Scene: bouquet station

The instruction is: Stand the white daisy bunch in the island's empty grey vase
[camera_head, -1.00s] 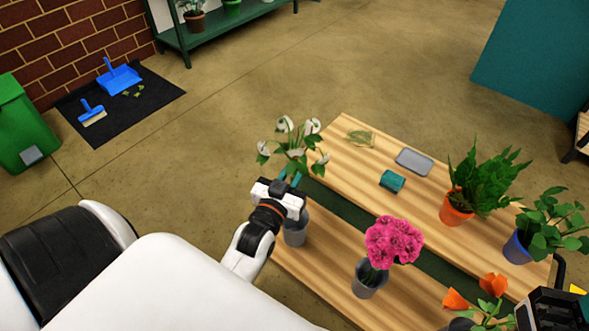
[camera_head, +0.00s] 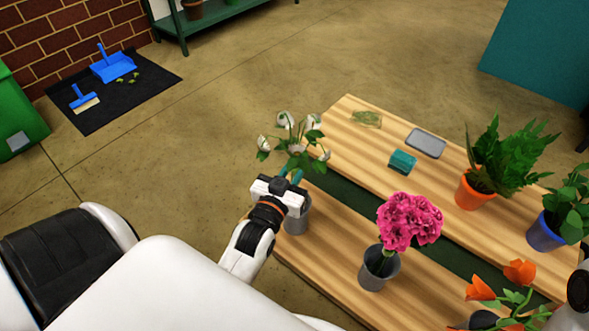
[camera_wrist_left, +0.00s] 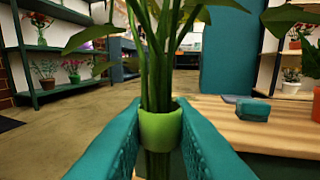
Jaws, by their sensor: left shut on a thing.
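The white daisy bunch (camera_head: 289,142) is upright in my left gripper (camera_head: 291,176), its white heads and leaves above the fingers. In the left wrist view the teal fingers are shut on the green band (camera_wrist_left: 161,127) around its stems. A grey vase (camera_head: 298,218) stands on the near wooden board just below and behind my left gripper, which hides its mouth. I cannot tell whether the stem ends are inside it. Another grey vase (camera_head: 379,272) holds pink flowers (camera_head: 409,221). My right gripper's fingers do not show.
On the far board are a teal block (camera_head: 402,161), a grey tray (camera_head: 426,143), a fern in an orange pot (camera_head: 474,193) and a plant in a blue pot (camera_head: 546,233). Orange flowers (camera_head: 519,272) stand at the lower right. Open floor lies left of the boards.

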